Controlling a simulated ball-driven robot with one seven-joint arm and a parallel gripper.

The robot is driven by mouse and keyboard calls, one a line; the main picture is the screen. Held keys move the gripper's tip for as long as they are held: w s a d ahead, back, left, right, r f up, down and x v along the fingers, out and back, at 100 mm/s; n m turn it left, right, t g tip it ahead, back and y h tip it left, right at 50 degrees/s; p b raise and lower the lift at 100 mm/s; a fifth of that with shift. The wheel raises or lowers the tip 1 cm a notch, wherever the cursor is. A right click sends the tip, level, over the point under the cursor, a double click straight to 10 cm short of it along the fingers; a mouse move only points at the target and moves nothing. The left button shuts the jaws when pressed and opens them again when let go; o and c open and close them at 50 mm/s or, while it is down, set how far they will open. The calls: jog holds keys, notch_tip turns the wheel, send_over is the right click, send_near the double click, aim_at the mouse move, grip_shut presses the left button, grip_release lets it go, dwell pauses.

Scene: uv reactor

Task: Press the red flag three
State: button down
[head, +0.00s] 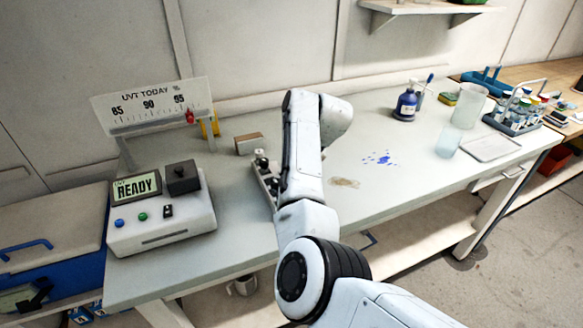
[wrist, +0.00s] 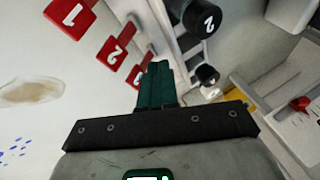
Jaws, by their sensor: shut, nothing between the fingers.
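In the wrist view, red flags marked 1 (wrist: 70,17) and 2 (wrist: 118,50) stand in a row. A third red flag (wrist: 136,76) is at the row's end, just left of my gripper (wrist: 155,66); its mark is not readable and the fingers partly cover it. My gripper's dark green fingers are together and empty. Whether they touch the third flag I cannot tell. Black round knobs (wrist: 203,17) lie to the right of the fingers. In the head view my arm hides my gripper and the flags; part of the dark-knobbed unit (head: 265,180) shows beside the arm.
A white device (head: 165,232) with a READY screen stands at left. Behind it is a scale board (head: 150,105) reading UVT TODAY. A brown block (head: 249,143) sits near the unit. A blue bottle (head: 406,105) and glass beakers (head: 468,106) stand at right. The bench middle is mostly clear.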

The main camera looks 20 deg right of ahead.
jog(key=w+a+r+p+v, duration=0.1)
jog(key=v, duration=1.1)
jog(key=shift+a+p, duration=0.3)
jog(key=shift+p, duration=0.05)
